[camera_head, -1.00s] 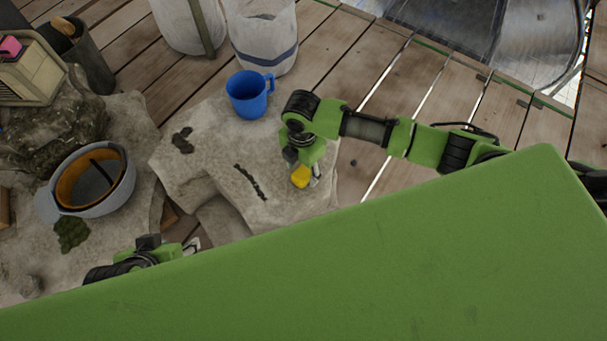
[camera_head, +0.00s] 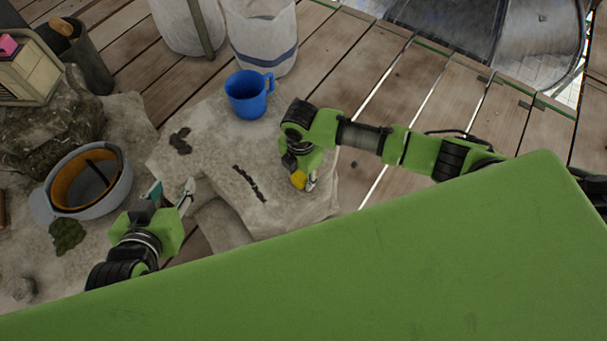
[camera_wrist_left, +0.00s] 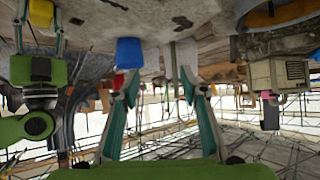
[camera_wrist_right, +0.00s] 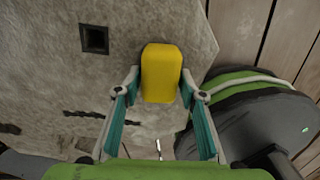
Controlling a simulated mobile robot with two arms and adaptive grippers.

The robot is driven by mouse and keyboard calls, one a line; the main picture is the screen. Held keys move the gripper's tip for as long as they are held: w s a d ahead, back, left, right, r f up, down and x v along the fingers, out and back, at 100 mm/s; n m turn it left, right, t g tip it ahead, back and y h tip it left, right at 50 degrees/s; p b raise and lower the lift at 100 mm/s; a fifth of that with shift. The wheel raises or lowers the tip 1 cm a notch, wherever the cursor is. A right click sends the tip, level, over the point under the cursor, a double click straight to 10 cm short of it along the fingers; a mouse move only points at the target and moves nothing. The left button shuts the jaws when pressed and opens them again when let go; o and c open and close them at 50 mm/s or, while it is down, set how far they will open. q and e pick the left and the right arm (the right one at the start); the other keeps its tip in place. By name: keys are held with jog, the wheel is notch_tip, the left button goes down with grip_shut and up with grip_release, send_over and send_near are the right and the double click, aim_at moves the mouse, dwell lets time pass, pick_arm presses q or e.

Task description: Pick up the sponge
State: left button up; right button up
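The yellow sponge (camera_head: 298,179) is at the right part of the pale stone slab (camera_head: 215,140). In the right wrist view the sponge (camera_wrist_right: 161,72) stands out between the fingertips of my right gripper (camera_wrist_right: 160,80). The fingers are spread wide, one close on each side of the sponge; I cannot tell whether they touch it. The sponge (camera_wrist_left: 41,13) also shows at the top left of the left wrist view. My left gripper (camera_head: 171,194) is open and empty over the slab's left side, well away from the sponge.
A blue mug (camera_head: 249,94) stands at the slab's back edge. A grey hard hat (camera_head: 103,200) with an orange inside lies at the left. White sacks (camera_head: 262,35) stand behind on the wooden deck (camera_head: 335,75). A square dark hole (camera_wrist_right: 94,39) shows in the right wrist view.

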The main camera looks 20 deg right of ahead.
jog(key=c, duration=0.5)
